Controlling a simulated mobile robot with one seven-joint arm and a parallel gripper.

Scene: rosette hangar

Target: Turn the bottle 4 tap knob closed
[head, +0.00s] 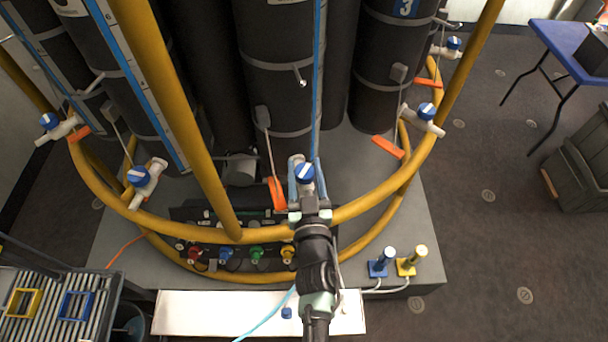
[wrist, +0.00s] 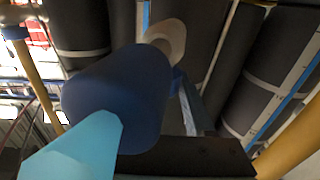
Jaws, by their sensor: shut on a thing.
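A tap with a blue knob (head: 304,173) stands at the yellow ring rail in the middle of the head view, in front of the central dark bottle (head: 275,75). The knob has a white stripe on top. My gripper (head: 306,188) reaches it from the front and is shut on it. In the wrist view the dark blue knob (wrist: 125,95) fills the middle, with a light blue finger (wrist: 80,150) against its lower left side. The pale tap body (wrist: 165,40) shows behind. The bottle's number cannot be read; my gripper hides part of the tap.
Other blue-knobbed taps sit along the yellow rail (head: 385,205), one at the left front (head: 138,176) and one at the right (head: 425,112). Orange levers, including one (head: 388,147), hang near them. A blue table (head: 570,45) and grey bin (head: 580,165) stand right.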

